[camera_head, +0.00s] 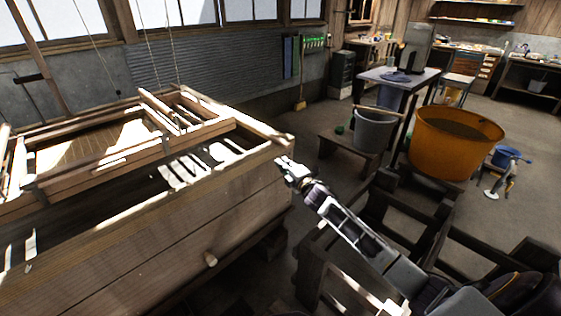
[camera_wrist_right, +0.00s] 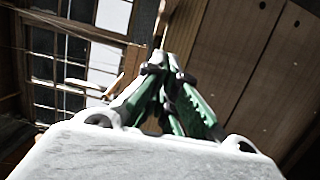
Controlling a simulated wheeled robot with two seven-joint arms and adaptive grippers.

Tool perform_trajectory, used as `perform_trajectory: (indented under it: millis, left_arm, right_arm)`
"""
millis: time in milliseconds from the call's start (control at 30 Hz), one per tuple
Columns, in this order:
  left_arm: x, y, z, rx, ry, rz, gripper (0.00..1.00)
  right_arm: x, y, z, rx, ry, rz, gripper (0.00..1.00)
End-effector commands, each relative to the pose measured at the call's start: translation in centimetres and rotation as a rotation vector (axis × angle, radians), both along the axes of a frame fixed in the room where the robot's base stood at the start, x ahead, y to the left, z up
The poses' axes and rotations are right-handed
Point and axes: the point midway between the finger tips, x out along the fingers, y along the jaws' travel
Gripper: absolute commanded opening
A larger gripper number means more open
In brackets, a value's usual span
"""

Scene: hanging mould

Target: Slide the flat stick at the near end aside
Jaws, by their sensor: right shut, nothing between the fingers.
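The wooden vat (camera_head: 190,227) fills the left of the head view, with a wooden mould frame (camera_head: 105,170) lying over its top. Pale bars (camera_head: 185,170) show inside it, but I cannot tell sunlit patches from flat sticks there. A narrow pale piece (camera_head: 31,245) shows at the far left; I cannot tell whether it is the flat stick. My right gripper (camera_head: 283,163) is at the vat's right top corner; I cannot tell whether it touches. In the wrist view its green-padded fingers (camera_wrist_right: 165,68) are shut and empty. My left gripper is out of view.
An orange tub (camera_head: 455,145) and a grey bucket (camera_head: 374,130) stand beyond my right arm. A small dark table (camera_head: 400,75) is behind them. Cords (camera_head: 172,45) hang above the mould frame. Bare floor shows between the vat and the bucket.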

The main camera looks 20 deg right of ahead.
Motion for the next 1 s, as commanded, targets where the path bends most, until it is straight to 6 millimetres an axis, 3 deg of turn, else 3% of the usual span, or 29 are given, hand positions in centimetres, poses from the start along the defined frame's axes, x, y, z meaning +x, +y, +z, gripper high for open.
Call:
perform_trajectory:
  millis: [400,1000]
  left_arm:
    - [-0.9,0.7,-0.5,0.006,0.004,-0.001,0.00]
    - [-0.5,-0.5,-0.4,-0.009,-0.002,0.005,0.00]
  right_arm:
    - [-2.6,-0.2,0.0,-0.001,0.001,0.000,0.00]
    - [-2.9,-0.3,0.0,-0.001,0.000,0.000,0.00]
